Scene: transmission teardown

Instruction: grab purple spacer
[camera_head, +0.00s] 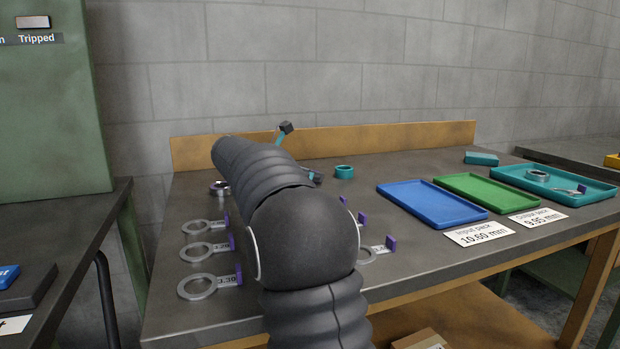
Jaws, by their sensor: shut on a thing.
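Several flat grey ring spacers with purple upright tabs lie on the dark bench top. Three show at left: a front one (197,287) labelled 3.30, a middle one (195,252) and a rear one (195,227). Another purple-tabbed spacer (367,254) is partly hidden at the right of my arm, with more purple tabs (362,218) behind it. A darker ring with purple (219,188) lies farther back. My gripper (312,176) is mostly hidden behind my arm, low over the rear of the bench. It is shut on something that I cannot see.
A blue tray (432,203), a green tray (473,193) and a teal tray (594,192) holding parts stand at right, with two white labels in front. A teal ring (344,172) and a teal block (481,158) lie at the back. A wooden backboard (400,138) edges the bench.

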